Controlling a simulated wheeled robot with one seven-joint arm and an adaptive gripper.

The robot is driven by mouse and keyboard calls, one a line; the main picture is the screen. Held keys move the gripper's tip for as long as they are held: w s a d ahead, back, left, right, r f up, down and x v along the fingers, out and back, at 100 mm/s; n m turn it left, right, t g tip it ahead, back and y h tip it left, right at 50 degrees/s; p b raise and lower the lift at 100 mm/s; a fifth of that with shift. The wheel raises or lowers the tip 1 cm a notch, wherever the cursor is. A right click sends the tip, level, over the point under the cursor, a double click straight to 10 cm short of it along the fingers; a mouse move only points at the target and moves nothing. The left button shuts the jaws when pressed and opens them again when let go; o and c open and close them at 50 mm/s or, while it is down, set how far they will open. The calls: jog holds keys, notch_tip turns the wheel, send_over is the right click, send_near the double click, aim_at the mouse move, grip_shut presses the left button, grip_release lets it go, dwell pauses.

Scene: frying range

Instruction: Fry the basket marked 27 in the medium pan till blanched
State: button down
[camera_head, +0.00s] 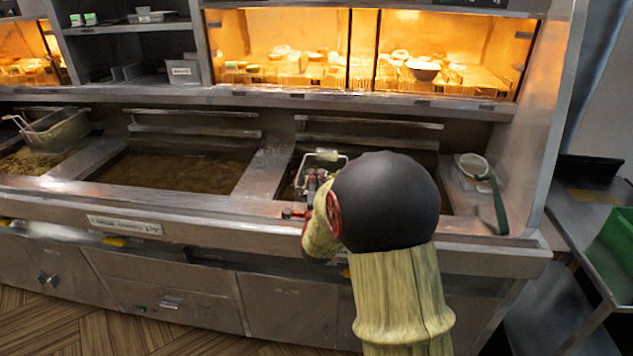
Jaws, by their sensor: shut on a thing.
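My gripper (315,185) is over the right-hand fryer pan, partly hidden by my own arm. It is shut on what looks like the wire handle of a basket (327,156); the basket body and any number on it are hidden. The middle pan (170,172) holds brown oil and shows no basket. Another wire basket (60,132) sits at the back of the left pan (28,162), which holds golden, bubbly oil or food. I cannot read a number on it.
A sieve (472,165) with a green handle lies on the steel counter right of the pans. Lit warming cabinets (290,45) with food stand above. A label (124,225) is on the front edge. A green crate (616,240) is at far right.

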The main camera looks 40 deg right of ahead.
jog(key=shift+f+b, duration=2.65)
jog(key=shift+f, duration=0.9)
dwell(0.4)
jog(key=shift+r, duration=0.1)
dwell(2.5)
